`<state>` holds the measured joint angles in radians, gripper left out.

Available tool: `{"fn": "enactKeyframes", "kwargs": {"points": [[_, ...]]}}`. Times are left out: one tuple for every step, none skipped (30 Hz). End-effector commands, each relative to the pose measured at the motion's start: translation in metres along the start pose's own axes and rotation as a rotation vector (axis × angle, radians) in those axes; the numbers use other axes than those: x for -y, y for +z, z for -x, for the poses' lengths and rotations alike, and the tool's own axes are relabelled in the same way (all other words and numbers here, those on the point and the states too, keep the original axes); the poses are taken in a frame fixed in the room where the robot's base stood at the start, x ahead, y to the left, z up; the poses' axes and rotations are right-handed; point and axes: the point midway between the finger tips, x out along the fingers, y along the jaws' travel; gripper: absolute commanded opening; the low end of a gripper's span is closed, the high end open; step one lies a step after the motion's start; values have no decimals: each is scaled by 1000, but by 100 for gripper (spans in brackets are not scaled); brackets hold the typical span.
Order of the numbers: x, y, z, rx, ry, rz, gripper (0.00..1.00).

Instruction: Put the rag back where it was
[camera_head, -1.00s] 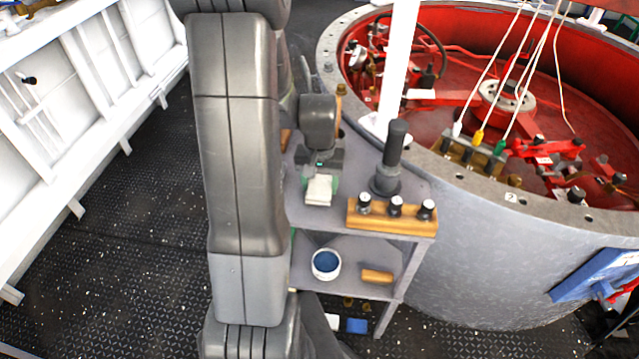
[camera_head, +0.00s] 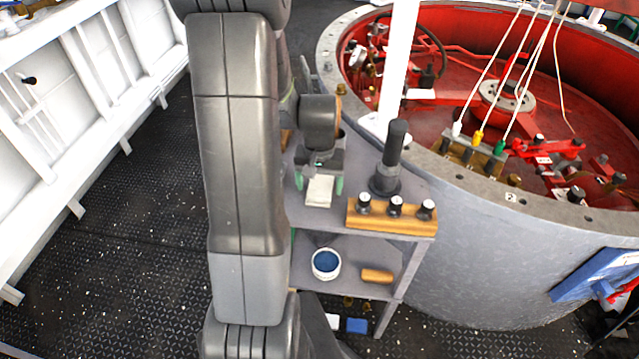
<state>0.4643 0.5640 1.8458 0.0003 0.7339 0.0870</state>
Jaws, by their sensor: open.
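A small off-white folded cloth, which looks like the rag (camera_head: 319,191), lies on the top shelf of the grey cart (camera_head: 330,220). My gripper (camera_head: 319,184) is above the top shelf, with its green-tipped fingers spread on either side of the rag. The fingers are apart from the rag, with gaps showing on both sides. The left part of the cart is hidden behind my arm.
A wooden block with several black knobs (camera_head: 392,216) and a dark upright cylinder (camera_head: 394,160) stand right of the gripper. The lower shelf holds a blue-filled cup (camera_head: 326,264) and a wooden piece (camera_head: 377,276). A large round red-lined tub (camera_head: 480,240) stands at the right.

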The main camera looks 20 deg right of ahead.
Motion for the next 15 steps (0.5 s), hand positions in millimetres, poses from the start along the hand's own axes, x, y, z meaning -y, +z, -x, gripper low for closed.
{"fn": "enactKeyframes", "kwargs": {"points": [[0,-1,8,-6,0,0,78],[0,-2,13,-7,-1,0,78],[0,-2,20,-8,-1,0,78],[0,-2,26,-9,-1,0,78],[0,-1,32,-9,-1,0,78],[0,-2,41,-9,-1,0,78],[0,-2,47,-9,-1,0,78],[0,-1,53,-8,-1,0,78],[0,-1,62,-9,-1,0,78],[0,-2,68,-9,-1,0,78],[0,-1,75,-8,-1,0,78],[0,-1,82,-8,-1,0,78],[0,-1,88,-8,-1,0,78],[0,-1,93,-8,-1,0,78],[0,-1,98,-7,-1,0,78]]}}
